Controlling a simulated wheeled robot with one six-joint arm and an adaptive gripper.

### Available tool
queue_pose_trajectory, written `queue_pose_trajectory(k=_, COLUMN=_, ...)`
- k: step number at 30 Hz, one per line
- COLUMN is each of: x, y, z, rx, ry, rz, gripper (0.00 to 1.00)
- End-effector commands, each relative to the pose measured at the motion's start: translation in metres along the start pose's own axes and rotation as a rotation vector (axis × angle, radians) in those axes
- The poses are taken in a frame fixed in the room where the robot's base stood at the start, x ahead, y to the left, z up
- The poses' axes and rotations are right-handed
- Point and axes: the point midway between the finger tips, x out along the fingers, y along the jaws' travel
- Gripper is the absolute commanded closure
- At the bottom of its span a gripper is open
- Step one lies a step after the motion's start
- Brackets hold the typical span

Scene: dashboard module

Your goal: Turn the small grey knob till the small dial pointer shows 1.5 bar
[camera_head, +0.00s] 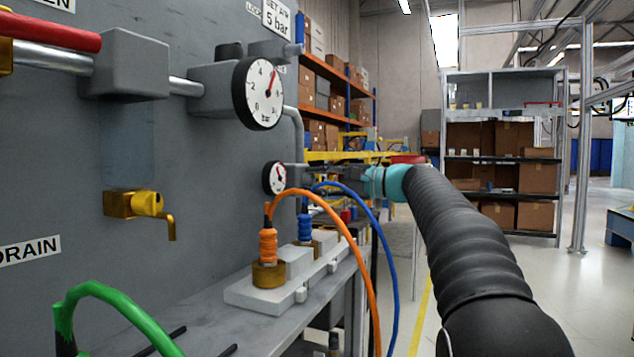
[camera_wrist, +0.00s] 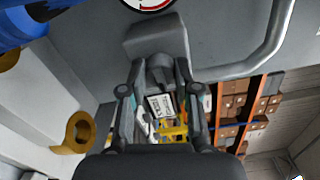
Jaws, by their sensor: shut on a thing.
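The small dial (camera_head: 274,178) has a white face and black rim, low on the grey panel. Its red pointer leans up and left in the head view, but the scale is too small to read. Only the dial's lower edge (camera_wrist: 150,4) shows at the top of the wrist view. The small grey knob (camera_wrist: 160,72) sticks out of a grey block below the dial in the wrist view. My gripper (camera_wrist: 159,80) has one finger on each side of the knob and is shut on it. In the head view my gripper (camera_head: 340,176) is small, just right of the dial.
A large dial (camera_head: 258,93) sits above. A yellow tap (camera_head: 147,204) is on the panel. An orange hose (camera_head: 330,220) and a blue hose (camera_head: 388,250) arch close below and in front of my gripper. A white manifold block (camera_head: 262,297) stands on the grey shelf.

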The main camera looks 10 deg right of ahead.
Motion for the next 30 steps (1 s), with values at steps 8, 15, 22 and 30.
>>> queue_pose_trajectory(k=8, x=0.0, y=-0.002, z=0.001, rx=-0.001, ry=0.001, rz=-0.005, gripper=0.44)
queue_pose_trajectory(k=15, x=-0.001, y=-0.001, z=0.0, rx=0.001, ry=0.002, rz=-0.003, gripper=0.44)
queue_pose_trajectory(k=22, x=-0.013, y=-0.001, z=-0.001, rx=0.001, ry=0.004, rz=-0.002, gripper=0.44)
queue_pose_trajectory(k=30, x=-0.064, y=-0.001, z=-0.001, rx=0.0, ry=0.005, rz=-0.002, gripper=0.44)
